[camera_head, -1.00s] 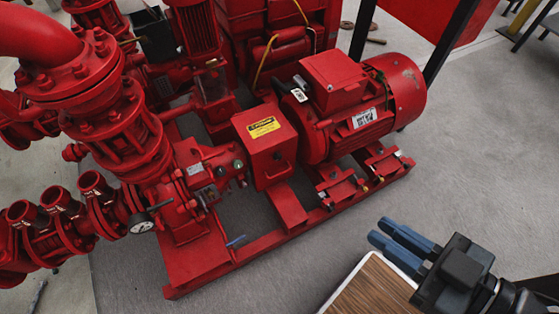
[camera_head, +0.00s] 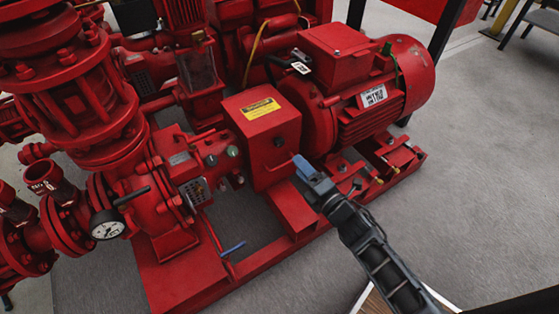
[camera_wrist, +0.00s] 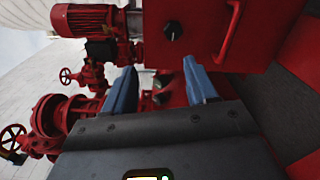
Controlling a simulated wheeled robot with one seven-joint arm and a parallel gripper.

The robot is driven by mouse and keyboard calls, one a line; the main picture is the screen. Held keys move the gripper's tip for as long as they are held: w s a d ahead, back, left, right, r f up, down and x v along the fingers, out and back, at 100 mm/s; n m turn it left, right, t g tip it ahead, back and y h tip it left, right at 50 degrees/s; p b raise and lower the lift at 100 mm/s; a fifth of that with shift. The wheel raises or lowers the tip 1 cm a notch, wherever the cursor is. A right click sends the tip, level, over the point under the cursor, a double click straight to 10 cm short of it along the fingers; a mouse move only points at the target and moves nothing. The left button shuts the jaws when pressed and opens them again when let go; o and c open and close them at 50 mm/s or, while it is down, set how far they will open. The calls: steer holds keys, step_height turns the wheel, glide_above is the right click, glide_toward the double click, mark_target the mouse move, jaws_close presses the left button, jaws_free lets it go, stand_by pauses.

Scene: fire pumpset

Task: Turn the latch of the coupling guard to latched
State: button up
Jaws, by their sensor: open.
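The coupling guard (camera_head: 262,148) is a red box with a yellow label on top, between the pump and the motor. Its latch (camera_head: 278,141) is a small dark knob on the guard's front face. In the wrist view the latch (camera_wrist: 173,31) shows as a round black knob ahead of and slightly above the fingertips. How the knob is turned is too small to tell. My gripper (camera_head: 302,167) has blue fingers just right of and below the latch in the head view. In the wrist view the gripper (camera_wrist: 160,66) is open, empty and apart from the knob.
A red handle (camera_wrist: 229,30) sticks out of the guard face right of the latch. The red motor (camera_head: 365,90) stands right of the guard. A blue-handled valve (camera_head: 233,248) and a pressure gauge (camera_head: 107,224) are at the pump side.

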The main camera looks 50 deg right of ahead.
mark_target(282, 144)
steer(key=shift+n, duration=0.8)
steer(key=shift+s+d+f+b+x, duration=0.1)
steer(key=shift+d+f+b+x, duration=0.2)
steer(key=shift+x, duration=1.6)
steer(key=shift+s+d+f+b+x, duration=0.1)
steer(key=shift+d+f+b+x, duration=0.25)
steer(key=shift+x, duration=1.55)
steer(key=shift+s+d+f+b+x, duration=0.15)
steer(key=shift+f+b+x, duration=0.3)
steer(key=shift+x, duration=1.5)
steer(key=shift+w, duration=0.1)
steer(key=c, duration=1.1)
steer(key=shift+o, duration=0.2)
